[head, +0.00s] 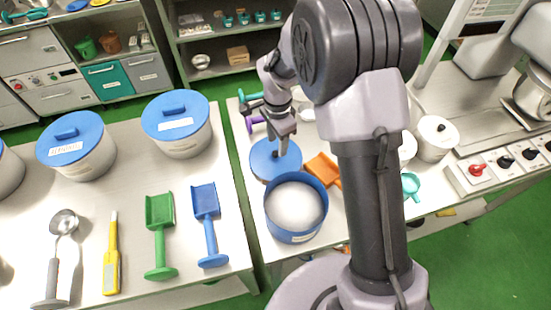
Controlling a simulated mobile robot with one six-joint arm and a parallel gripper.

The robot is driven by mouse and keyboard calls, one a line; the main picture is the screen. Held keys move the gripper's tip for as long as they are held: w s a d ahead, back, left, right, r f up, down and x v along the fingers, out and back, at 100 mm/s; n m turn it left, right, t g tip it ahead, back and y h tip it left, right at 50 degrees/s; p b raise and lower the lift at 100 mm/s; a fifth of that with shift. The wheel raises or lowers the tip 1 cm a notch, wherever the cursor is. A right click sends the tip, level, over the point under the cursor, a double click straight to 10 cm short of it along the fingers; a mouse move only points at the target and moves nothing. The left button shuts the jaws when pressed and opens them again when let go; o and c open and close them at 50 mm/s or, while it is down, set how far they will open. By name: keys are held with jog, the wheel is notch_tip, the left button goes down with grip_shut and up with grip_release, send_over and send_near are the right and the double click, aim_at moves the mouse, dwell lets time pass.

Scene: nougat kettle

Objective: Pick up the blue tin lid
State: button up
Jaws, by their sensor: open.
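The round blue tin lid (264,166) lies on the right-hand table, just behind the blue tin (292,234), which is uncovered and holds white powder. My gripper (283,148) points down over the lid, near its upper right part. The jaws are open with nothing held. Whether the fingertips touch the lid cannot be told from this view, and my gripper hides a small part of the lid.
An orange scoop (322,169) lies close to the right of the lid. A white canister (434,140) stands right of my arm.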

aim_at(276, 152)
jog(key=f, duration=0.1)
jog(key=f+b, duration=0.1)
jog(key=f, duration=0.2)
jog(key=shift+w+a+f, duration=0.15)
jog(key=shift+w+f, duration=0.1)
jog(key=shift+f, duration=0.15)
jog(key=shift+r, duration=0.15)
grip_shut()
